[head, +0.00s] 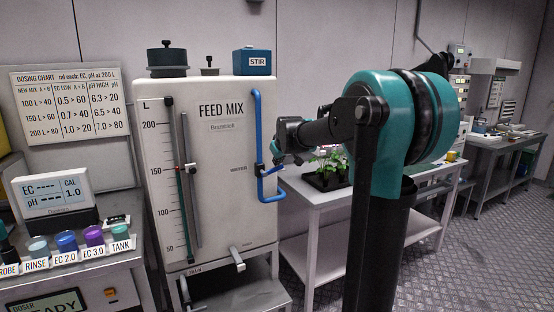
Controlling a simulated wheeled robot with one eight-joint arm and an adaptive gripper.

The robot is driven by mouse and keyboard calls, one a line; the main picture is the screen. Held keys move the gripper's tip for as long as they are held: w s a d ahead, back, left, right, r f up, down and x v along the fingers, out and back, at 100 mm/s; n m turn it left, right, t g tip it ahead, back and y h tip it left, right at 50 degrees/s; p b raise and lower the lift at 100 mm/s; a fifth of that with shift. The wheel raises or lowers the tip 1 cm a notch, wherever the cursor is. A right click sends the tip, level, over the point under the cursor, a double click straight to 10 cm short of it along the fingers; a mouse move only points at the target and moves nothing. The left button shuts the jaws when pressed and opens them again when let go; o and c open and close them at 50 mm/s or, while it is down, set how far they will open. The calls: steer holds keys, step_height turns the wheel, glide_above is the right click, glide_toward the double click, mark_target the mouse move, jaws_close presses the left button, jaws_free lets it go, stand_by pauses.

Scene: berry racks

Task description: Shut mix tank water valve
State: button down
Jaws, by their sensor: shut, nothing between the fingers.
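The feed mix tank (222,200) is a tall pale box in the middle of the head view, with a litre scale on its front. A blue water pipe (257,115) runs down its right side, beside a small label that seems to read WATER. A small blue valve handle (273,171) sits on the pipe's lower part. My gripper (278,157) is at the tank's right side, close to the handle. It is shut with nothing in it. Its fingertips are small and dark here, so I cannot tell whether they touch the handle.
A drain lever (237,259) sticks out low on the tank front. A blue STIR box (252,62) stands on top. A white table (313,192) with a potted plant (326,170) stands right of the tank.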

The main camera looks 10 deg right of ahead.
steer(key=shift+f, duration=0.1)
steer(key=shift+w+d+f, duration=0.2)
steer(key=shift+d+f, duration=0.45)
steer(key=shift+f, duration=0.1)
steer(key=shift+r, duration=0.25)
steer(key=s+d+r, duration=0.2)
steer(key=s+r, duration=0.5)
steer(key=r, duration=0.5)
steer(key=s+d+f+m+g, duration=0.1)
steer(key=s+f+m+g, duration=0.3)
steer(key=s+f, duration=3)
step_height(320, 180, down, 4)
steer(key=shift+s+f+m+g+h, duration=0.1)
steer(key=shift+s+m+g+h, duration=0.25)
steer(key=shift+g, duration=0.25)
